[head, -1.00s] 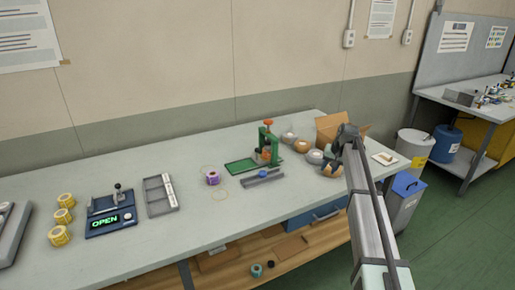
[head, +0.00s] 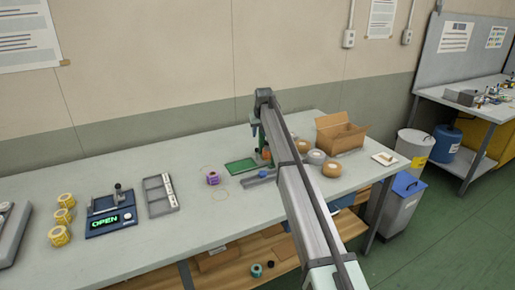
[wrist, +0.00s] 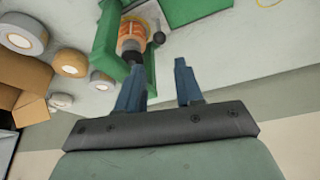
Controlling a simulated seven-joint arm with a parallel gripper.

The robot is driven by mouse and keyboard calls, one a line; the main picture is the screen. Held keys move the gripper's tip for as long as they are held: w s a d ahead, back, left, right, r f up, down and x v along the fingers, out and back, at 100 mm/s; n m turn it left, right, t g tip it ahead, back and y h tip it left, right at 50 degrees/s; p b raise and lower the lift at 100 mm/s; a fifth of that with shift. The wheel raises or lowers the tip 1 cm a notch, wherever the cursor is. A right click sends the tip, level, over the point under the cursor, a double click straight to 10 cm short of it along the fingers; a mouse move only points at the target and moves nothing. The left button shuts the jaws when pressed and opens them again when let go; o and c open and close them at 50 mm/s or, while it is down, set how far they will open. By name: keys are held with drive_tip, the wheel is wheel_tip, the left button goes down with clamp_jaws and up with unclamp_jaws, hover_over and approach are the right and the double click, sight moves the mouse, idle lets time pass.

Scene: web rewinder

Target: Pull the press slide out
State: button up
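A green press stands at the back of the bench, mostly behind my arm in the head view. A flat green plate (head: 241,166) extends from its left side, and a grey grooved bar (head: 262,178) lies in front. I cannot tell which part is the slide. In the wrist view the green press frame (wrist: 105,42) and an orange part with a dark knob (wrist: 132,38) are beside my gripper (wrist: 158,72). The green plate also shows in the wrist view (wrist: 190,10). My blue fingers are apart with nothing between them. I cannot tell whether they touch the press.
Tape rolls (head: 316,157) and an open cardboard box (head: 341,132) stand to the right. A purple roll (head: 213,178) lies to the left. Further left are a grey tray (head: 161,194) and a device reading OPEN (head: 110,213). The wall is close behind.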

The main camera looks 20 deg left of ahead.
sight(257, 149)
drive_tip(key=x, duration=1.1)
drive_tip(key=shift+f, duration=0.2)
drive_tip(key=shift+c, duration=0.3)
clamp_jaws()
